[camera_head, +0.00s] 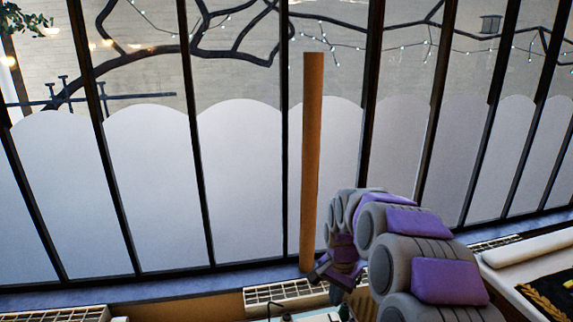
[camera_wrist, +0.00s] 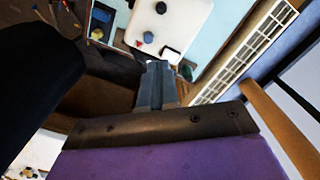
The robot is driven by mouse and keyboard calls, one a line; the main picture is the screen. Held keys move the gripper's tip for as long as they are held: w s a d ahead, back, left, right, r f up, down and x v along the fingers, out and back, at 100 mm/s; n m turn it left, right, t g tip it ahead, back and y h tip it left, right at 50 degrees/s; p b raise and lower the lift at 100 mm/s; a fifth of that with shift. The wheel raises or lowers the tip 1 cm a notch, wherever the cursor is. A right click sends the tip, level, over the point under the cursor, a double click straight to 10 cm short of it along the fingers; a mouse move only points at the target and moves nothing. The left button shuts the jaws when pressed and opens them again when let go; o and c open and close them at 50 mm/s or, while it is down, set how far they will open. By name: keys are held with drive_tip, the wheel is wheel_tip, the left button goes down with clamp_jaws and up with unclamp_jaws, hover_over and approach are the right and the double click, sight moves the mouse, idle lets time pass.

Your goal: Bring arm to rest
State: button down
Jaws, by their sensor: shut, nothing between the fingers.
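My gripper (camera_head: 335,283) is at the end of my grey and purple arm, in front of the window in the head view. It is held up near the foot of a tall brown wooden post; whether it touches the post cannot be told. In the wrist view the grey fingers of my gripper (camera_wrist: 155,82) are together, with nothing between them. My arm is bent, rising from the lower right and curving down to the gripper.
The wooden post (camera_head: 312,150) stands before the window (camera_head: 240,180). A white grille (camera_head: 285,292) runs below the sill. Black cloth with gold embroidery (camera_head: 548,294) lies at right. The wrist view shows a white board (camera_wrist: 185,18) bearing small dark items.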

drive_tip(key=s+r+n+g, duration=0.1)
drive_tip(key=s+r+n, duration=0.3)
drive_tip(key=s, duration=3.4)
drive_tip(key=n, duration=0.4)
drive_tip(key=shift+s+d+g, duration=0.2)
drive_tip(key=shift+d+g, duration=0.1)
drive_tip(key=shift+d, duration=0.05)
drive_tip(key=shift+a+n, duration=0.1)
drive_tip(key=shift+n, duration=0.2)
